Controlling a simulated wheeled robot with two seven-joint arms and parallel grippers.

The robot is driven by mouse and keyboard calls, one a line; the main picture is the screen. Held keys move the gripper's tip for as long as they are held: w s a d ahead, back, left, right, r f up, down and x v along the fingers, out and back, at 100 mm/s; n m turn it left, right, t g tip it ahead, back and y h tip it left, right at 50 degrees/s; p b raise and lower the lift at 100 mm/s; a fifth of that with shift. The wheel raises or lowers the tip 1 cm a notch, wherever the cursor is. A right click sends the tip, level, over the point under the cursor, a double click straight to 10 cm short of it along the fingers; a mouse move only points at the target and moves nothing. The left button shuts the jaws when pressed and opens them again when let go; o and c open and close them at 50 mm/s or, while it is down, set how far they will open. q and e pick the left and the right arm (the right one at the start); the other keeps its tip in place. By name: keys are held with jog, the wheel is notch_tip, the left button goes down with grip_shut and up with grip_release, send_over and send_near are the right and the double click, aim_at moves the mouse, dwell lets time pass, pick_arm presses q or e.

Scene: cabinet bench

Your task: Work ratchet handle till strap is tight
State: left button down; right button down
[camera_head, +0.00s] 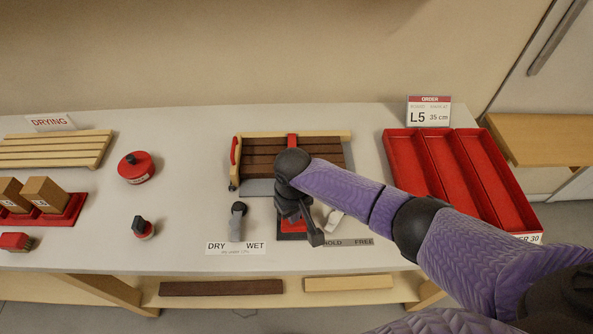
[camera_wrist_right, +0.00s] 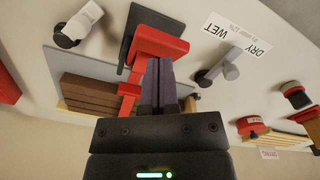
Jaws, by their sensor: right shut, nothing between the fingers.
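The ratchet shows in the right wrist view as a red handle (camera_wrist_right: 158,42) on a dark base plate (camera_wrist_right: 152,22). In the head view its red part (camera_head: 290,226) is mostly hidden under my right arm. A red strap (camera_head: 292,141) crosses a bundle of brown slats (camera_head: 262,160); in the wrist view the strap (camera_wrist_right: 128,100) runs from the ratchet toward the slats. My right gripper (camera_wrist_right: 160,65) is shut and empty, its fingers pointing at the red handle and close beside it. I cannot tell if they touch. My left gripper is not in view.
A DRY/WET lever (camera_head: 237,222) stands left of the ratchet, and a pale HOLD/FREE lever (camera_head: 334,219) right of it. Red trays (camera_head: 402,160) stand at the right. A round red can (camera_head: 136,167) and a drying rack (camera_head: 55,150) are at the left.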

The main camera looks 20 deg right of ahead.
aim_at(294, 230)
jog(key=shift+f, duration=0.1)
jog(key=shift+s+f+b, duration=0.2)
jog(key=shift+f+b, duration=0.6)
jog(key=shift+f, duration=0.4)
jog(key=shift+s+a+f+b, duration=0.15)
jog(key=shift+f+b, duration=0.65)
jog(key=shift+f, duration=0.5)
jog(key=shift+s+f+b, duration=0.15)
jog(key=shift+f+b, duration=0.65)
jog(key=shift+f, duration=0.5)
jog(key=r+p, duration=0.5)
jog(key=w+r+p, duration=0.1)
jog(key=r+p, duration=0.1)
jog(key=shift+r, duration=0.35)
jog(key=shift+r+p, duration=0.3)
jog(key=shift+p, duration=0.1)
jog(key=shift+f, duration=0.25)
jog(key=shift+f+b, duration=0.1)
jog(key=shift+b, duration=0.2)
